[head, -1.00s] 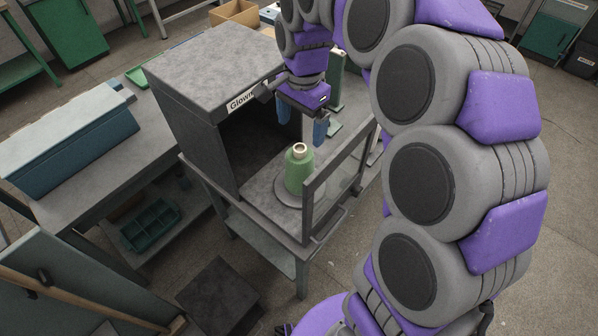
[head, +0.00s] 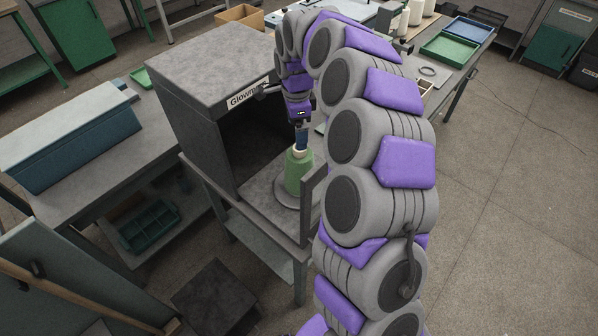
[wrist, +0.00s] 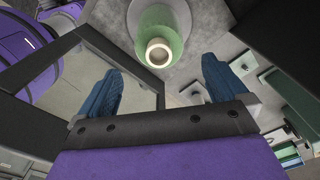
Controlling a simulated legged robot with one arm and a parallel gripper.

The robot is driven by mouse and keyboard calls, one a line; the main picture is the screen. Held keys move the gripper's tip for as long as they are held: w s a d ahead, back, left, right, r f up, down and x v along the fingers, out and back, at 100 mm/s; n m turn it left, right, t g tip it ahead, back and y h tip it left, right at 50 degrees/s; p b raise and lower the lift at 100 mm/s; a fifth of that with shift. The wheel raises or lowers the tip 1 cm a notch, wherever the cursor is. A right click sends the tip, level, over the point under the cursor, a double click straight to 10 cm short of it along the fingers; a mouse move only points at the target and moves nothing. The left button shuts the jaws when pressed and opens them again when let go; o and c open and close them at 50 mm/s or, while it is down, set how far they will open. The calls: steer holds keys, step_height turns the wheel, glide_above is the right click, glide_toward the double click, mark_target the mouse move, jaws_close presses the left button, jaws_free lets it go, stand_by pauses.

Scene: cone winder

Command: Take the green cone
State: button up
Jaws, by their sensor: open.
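The green cone (head: 297,172) stands upright on a round grey base at the front of the grey cabinet, with its pale top ring up. My gripper (head: 301,138) is above the cone in the head view, its blue fingers overlapping the cone's top there. In the wrist view my gripper (wrist: 162,85) has its two blue fingers wide apart and empty. The cone (wrist: 160,38) shows beyond them, its pale ring near the line between the fingertips, with no finger seen touching it. The cone's lower far side is hidden.
The grey cabinet (head: 208,60) with a dark opening stands behind the cone. An open framed door (head: 312,196) stands close to its right, partly hidden by my arm; its frame also shows in the wrist view (wrist: 120,45). A bench with trays (head: 448,47) lies at the back right.

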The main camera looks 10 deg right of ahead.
mark_target(299, 153)
steer(key=f, duration=0.2)
steer(key=d+f, duration=0.1)
steer(key=f, duration=0.1)
steer(key=shift+d+f+b, duration=0.1)
steer(key=shift+f+b, duration=0.15)
steer(key=shift+b, duration=0.15)
steer(key=shift+a+f, duration=0.2)
steer(key=shift+f, duration=0.2)
steer(key=f+b, duration=0.1)
steer(key=f, duration=0.3)
steer(key=shift+s+a+f+b, duration=0.15)
steer(key=shift+a+f+b, duration=0.05)
steer(key=shift+b, duration=0.15)
steer(key=shift+d+f, duration=0.1)
steer(key=shift+d, duration=0.2)
steer(key=shift+a, duration=0.15)
steer(key=c, duration=1)
steer(key=shift+o, duration=0.2)
